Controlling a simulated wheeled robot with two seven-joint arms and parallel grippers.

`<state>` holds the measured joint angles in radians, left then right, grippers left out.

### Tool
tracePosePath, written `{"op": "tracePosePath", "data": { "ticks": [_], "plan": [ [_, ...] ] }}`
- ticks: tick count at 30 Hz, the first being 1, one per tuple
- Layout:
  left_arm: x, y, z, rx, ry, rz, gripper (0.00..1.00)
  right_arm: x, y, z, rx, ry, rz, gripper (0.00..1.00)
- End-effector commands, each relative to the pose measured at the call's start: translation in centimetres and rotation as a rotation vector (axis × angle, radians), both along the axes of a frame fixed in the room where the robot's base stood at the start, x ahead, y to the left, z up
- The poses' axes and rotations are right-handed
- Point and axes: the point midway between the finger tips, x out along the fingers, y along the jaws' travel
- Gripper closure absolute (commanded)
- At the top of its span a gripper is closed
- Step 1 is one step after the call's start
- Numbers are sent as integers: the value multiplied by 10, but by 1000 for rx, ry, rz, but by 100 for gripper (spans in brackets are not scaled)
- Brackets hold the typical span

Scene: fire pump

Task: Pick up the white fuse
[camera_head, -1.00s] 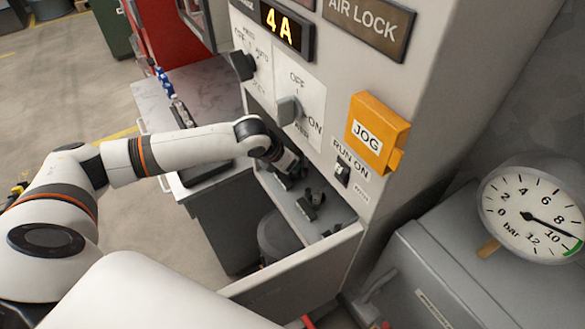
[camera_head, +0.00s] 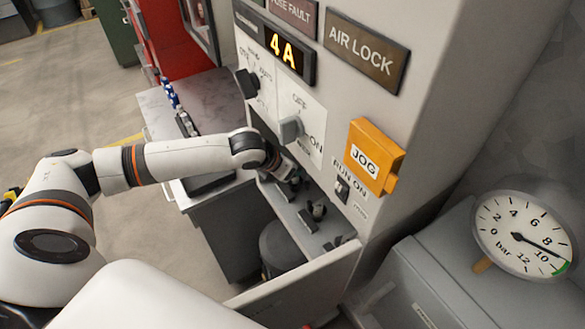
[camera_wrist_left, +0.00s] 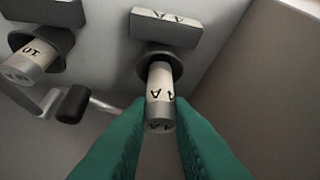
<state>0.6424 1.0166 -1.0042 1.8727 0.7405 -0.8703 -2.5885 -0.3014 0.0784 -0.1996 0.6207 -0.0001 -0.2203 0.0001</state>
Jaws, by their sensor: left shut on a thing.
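The white fuse (camera_wrist_left: 160,78) with dark lettering shows in the left wrist view. Its upper end is in a dark round collar below a grey block marked with letters. My left gripper (camera_wrist_left: 160,112) has green fingers on both sides of the fuse's lower end and is shut on it. In the head view my left gripper (camera_head: 290,178) is at the shelf below the control panel, and the fuse cannot be made out there. My right gripper is in neither view.
A second white fuse (camera_wrist_left: 30,60) in a dark collar and a dark knob (camera_wrist_left: 72,104) are to the left. The control panel has a 4A display (camera_head: 284,48), a rotary switch (camera_head: 290,130) and an orange JOG box (camera_head: 374,157). A pressure gauge (camera_head: 522,235) stands at right.

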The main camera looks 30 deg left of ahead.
Motion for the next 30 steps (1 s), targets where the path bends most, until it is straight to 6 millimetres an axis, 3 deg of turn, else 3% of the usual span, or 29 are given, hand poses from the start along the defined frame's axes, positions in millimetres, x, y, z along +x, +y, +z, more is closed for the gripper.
{"op": "tracePosePath", "data": {
  "ticks": [3, 12, 13, 29, 30],
  "plan": [
    [-6, 2, -9, -25, -73, -1, 100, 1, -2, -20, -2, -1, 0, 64],
    [-14, 4, -5, -73, -211, -4, 100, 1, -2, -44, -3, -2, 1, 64],
    [-14, 5, 6, -73, -209, -3, 100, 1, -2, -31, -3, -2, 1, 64],
    [-31, 10, 65, -72, -204, -2, 100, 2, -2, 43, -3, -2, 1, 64],
    [-42, 15, 55, -67, -199, -3, 100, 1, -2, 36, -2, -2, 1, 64]
  ]
}}
